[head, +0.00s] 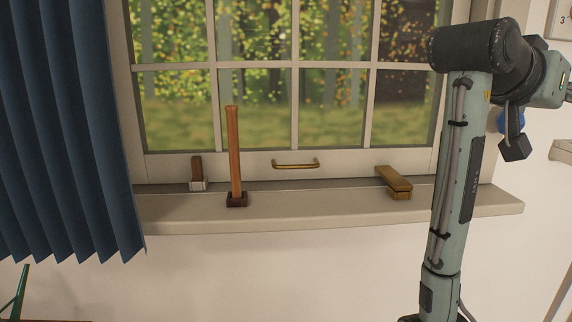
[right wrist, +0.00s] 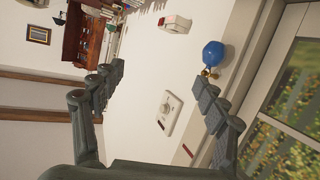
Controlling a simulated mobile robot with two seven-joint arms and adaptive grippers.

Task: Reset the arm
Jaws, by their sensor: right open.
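My right arm (head: 459,180) rises along the right side of the head view, in front of the window and sill, and bends at the top toward the right edge. Its gripper shows in the right wrist view (right wrist: 160,82) with its two dark fingers spread wide and nothing between them. A blue rounded object (right wrist: 213,53) with a gold base appears beyond the right finger's tip, apart from it as far as I can see. My left gripper is out of view.
A window sill (head: 300,213) holds an upright wooden-handled hammer (head: 234,150), a small brown-and-white tool (head: 197,175) and a wooden block (head: 398,184). A blue curtain (head: 55,130) hangs left. The wrist view shows a wall plate (right wrist: 170,113), a red-and-white box (right wrist: 176,24) and a brown shelf (right wrist: 78,40).

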